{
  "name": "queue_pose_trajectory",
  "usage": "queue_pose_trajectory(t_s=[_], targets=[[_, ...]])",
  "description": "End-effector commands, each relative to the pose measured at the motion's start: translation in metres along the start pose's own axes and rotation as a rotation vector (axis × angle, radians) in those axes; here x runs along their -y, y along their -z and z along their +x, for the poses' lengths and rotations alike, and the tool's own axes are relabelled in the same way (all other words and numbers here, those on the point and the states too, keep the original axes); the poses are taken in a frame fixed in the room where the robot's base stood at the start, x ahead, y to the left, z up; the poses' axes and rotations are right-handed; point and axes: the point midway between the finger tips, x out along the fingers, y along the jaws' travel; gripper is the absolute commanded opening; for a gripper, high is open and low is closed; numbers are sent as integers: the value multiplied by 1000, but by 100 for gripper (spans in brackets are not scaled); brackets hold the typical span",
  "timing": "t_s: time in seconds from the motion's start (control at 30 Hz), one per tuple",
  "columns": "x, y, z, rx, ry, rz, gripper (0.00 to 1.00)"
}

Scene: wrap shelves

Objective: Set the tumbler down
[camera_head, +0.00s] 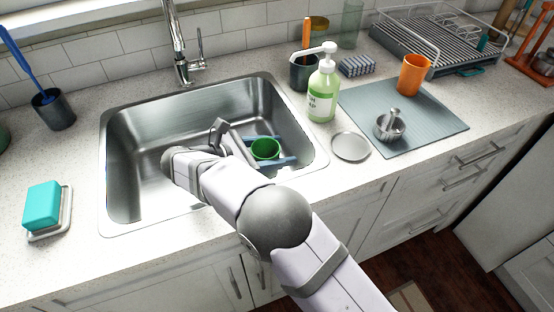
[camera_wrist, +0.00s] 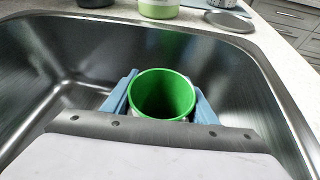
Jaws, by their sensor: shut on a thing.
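A green tumbler (camera_head: 265,149) is inside the steel sink in the head view, upright with its open top facing up. It also shows in the wrist view (camera_wrist: 162,95), where I look down into its mouth. My gripper (camera_head: 264,152) is shut on the tumbler, with a blue finger on each side of it; in the wrist view the fingers (camera_wrist: 161,100) flank it left and right. The tumbler's base is hidden, so I cannot tell whether it touches the sink floor.
The sink (camera_head: 135,165) surrounds my gripper with steel walls. The faucet (camera_head: 183,50) stands behind it.

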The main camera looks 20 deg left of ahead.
Motion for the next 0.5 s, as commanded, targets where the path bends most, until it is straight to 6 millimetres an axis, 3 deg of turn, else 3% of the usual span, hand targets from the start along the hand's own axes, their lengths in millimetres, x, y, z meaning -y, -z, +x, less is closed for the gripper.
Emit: queue_pose_trajectory(t_s=[0.33, 0.5], targets=[[2, 31, 13, 1, 0, -3, 30], [2, 34, 14, 0, 0, 0, 30]])
